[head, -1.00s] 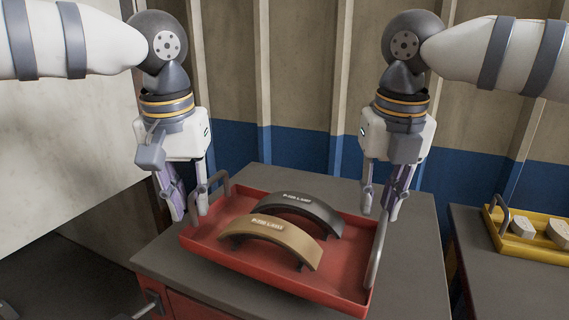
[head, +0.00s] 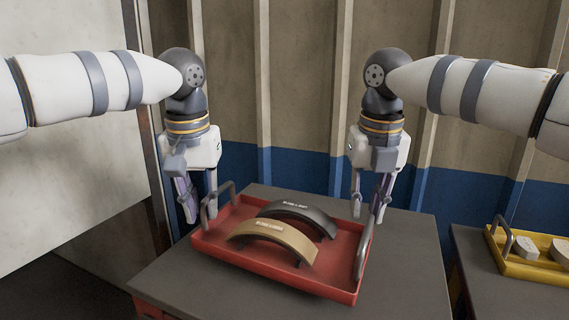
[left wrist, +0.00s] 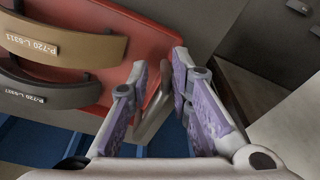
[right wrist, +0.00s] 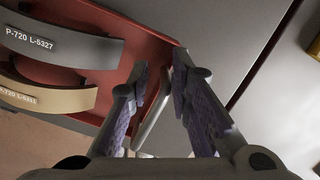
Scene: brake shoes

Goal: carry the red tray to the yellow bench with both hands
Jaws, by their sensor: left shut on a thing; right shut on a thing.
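The red tray (head: 335,268) is over the grey-topped bench in the head view and looks about level. It carries a tan brake shoe (head: 272,238) in front and a black brake shoe (head: 300,212) behind. My left gripper (head: 202,214) is shut on the tray's left handle (head: 212,203). My right gripper (head: 367,214) is shut on the right handle (head: 363,250). Both wrist views show a handle between the fingers, in the left (left wrist: 152,118) and in the right (right wrist: 153,118). I cannot tell whether the tray's underside touches the bench top.
The grey bench top (head: 405,255) extends right of the tray. A second grey-topped bench (head: 490,285) stands to the right across a gap, holding a yellow tray (head: 520,268) with pale parts. No yellow bench surface is recognisable. A ribbed wall (head: 300,100) stands behind.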

